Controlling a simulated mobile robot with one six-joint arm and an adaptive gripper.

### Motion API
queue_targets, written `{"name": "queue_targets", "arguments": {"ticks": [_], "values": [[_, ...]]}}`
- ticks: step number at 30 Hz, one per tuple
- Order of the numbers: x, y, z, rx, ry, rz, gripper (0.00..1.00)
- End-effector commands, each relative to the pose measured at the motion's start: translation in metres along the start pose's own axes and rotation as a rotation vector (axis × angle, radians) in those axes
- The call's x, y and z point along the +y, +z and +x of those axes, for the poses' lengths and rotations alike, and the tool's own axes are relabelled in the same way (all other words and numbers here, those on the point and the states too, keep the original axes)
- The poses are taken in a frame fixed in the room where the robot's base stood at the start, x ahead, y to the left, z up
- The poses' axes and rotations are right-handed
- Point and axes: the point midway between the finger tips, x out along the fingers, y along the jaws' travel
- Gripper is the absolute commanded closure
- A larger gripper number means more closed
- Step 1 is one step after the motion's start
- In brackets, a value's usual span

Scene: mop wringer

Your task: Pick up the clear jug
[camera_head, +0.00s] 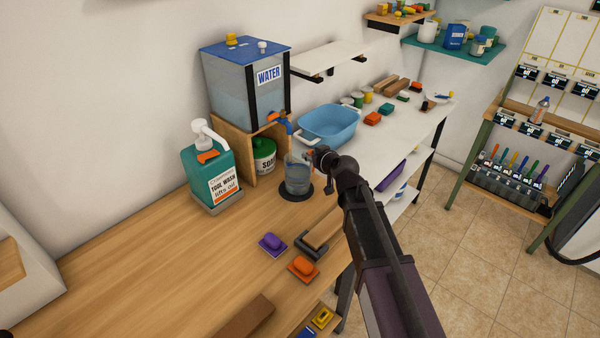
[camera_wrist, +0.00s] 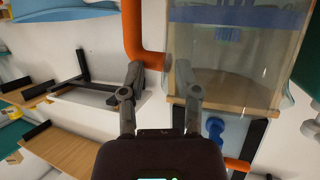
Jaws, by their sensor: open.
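The clear jug (camera_head: 297,180) stands upright on a dark round mat (camera_head: 286,197) on the counter, below and in front of the water tank's tap. In the wrist view it looks like the large see-through body (camera_wrist: 285,95) at upper right, with an orange handle (camera_wrist: 132,30) on its left. My gripper (camera_head: 318,157) is at the jug's upper right side in the head view and hides part of it. In the wrist view my gripper (camera_wrist: 160,78) is open, its fingers spread near the handle's lower bend. I cannot tell whether they touch it.
The water tank (camera_head: 245,85) stands on a wooden stand behind the jug, its blue tap (camera_head: 281,122) close above. A blue basin (camera_head: 328,124) is behind. A green tool-wash bottle (camera_head: 208,174) stands left. Purple (camera_head: 271,243) and orange (camera_head: 303,267) blocks lie in front. The left counter is mostly clear.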

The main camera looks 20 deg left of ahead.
Motion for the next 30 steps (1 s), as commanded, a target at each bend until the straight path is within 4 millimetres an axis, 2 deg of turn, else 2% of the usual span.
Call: {"name": "queue_targets", "arguments": {"ticks": [30], "values": [[0.0009, -0.0053, -0.0015, -0.002, 0.001, -0.002, 1.0]]}}
